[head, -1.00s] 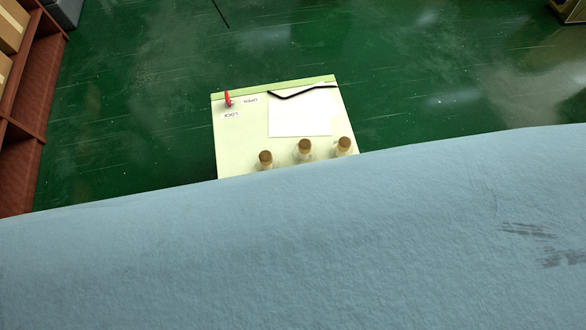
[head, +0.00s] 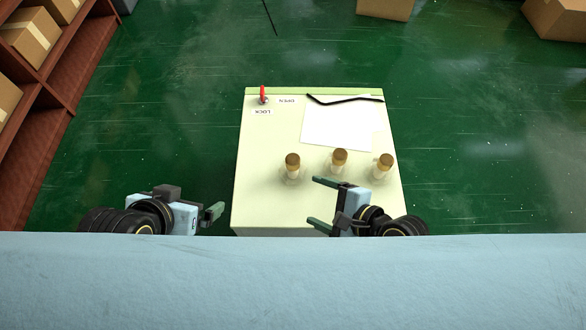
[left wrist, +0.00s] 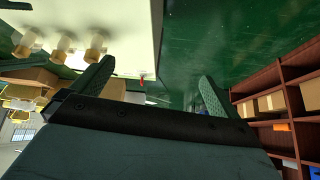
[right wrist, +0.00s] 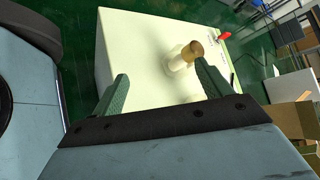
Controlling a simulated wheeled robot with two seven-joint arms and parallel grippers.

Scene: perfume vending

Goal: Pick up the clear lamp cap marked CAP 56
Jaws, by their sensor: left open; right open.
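Three clear bottles with brown-gold caps stand in a row on a pale cabinet top: a left bottle (head: 292,166), a middle bottle (head: 338,161) and a right bottle (head: 383,166). No CAP 56 marking can be read, and I cannot tell which piece it is. They show in the left wrist view (left wrist: 62,46), and one bottle (right wrist: 184,56) stands beyond the fingers in the right wrist view. My right gripper (head: 316,203) is open and empty near the middle bottle, at the cabinet's near side. My left gripper (head: 212,214) is open and empty, left of the cabinet.
The cabinet (head: 262,190) has a red lever (head: 263,95) by OPEN and LOCK labels. A white sheet (head: 335,125) with a black strip (head: 345,100) lies behind the bottles. A shelf with cartons (head: 30,35) stands at left. Green floor surrounds the cabinet.

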